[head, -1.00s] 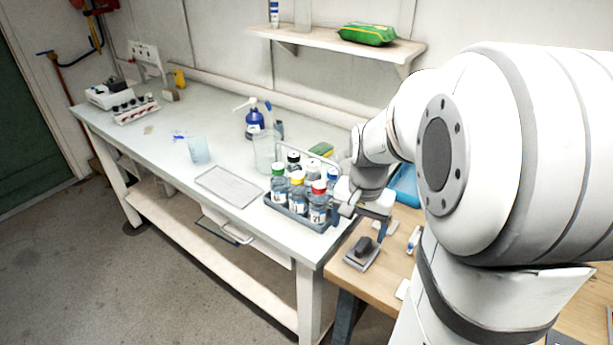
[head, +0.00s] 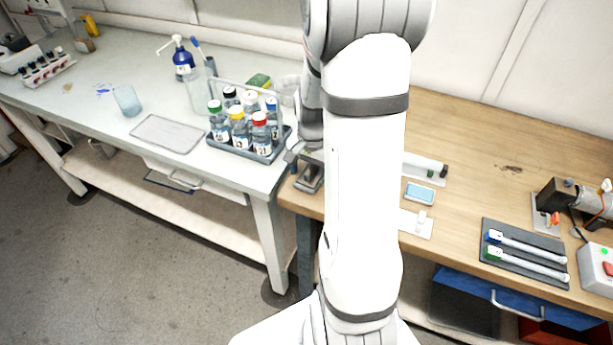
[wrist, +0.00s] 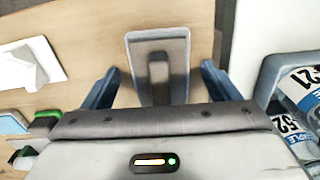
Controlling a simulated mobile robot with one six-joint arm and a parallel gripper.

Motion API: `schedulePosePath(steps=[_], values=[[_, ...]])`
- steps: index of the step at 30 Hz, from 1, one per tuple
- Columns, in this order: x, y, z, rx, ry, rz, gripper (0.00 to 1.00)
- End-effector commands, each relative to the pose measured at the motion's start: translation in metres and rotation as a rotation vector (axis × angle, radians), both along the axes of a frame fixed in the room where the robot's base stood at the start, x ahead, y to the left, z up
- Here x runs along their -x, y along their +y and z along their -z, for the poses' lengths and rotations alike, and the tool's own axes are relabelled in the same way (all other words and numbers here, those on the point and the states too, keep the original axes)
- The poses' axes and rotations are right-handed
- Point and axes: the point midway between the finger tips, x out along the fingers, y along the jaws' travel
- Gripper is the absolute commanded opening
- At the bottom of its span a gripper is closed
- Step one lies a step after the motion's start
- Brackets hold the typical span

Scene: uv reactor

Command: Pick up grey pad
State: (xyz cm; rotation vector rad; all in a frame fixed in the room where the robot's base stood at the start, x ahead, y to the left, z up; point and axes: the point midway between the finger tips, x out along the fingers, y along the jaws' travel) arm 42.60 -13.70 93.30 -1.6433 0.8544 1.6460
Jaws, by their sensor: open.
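The grey pad (head: 311,170) is a small dark block on a flat grey holder plate (head: 306,187), at the left end of the wooden bench. In the wrist view, the pad (wrist: 158,72) lies lengthwise on the plate (wrist: 134,45). My gripper (wrist: 160,86) is open, its two blue-grey fingers apart on either side of the plate's near part. Nothing is held between them. The gripper body hides the plate's near end. In the head view my arm partly covers this area, and the gripper's height above the pad is hard to tell.
A bottle rack (head: 265,158) with several capped bottles stands close by on the white bench; it also shows at right in the wrist view (wrist: 268,75). A white holder (wrist: 32,62) lies left of the plate. A light-blue block (head: 419,193) and a pen tray (head: 525,232) are farther right.

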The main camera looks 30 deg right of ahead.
Motion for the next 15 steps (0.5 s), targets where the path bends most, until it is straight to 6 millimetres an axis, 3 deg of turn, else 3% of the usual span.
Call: schedulePosePath(steps=[5, 15], values=[[-0.0001, -0.0003, 0.0000, 0.000, -0.001, 0.000, 0.82], [0.0000, -0.0006, -0.0003, 0.000, -0.001, 0.001, 0.55]])
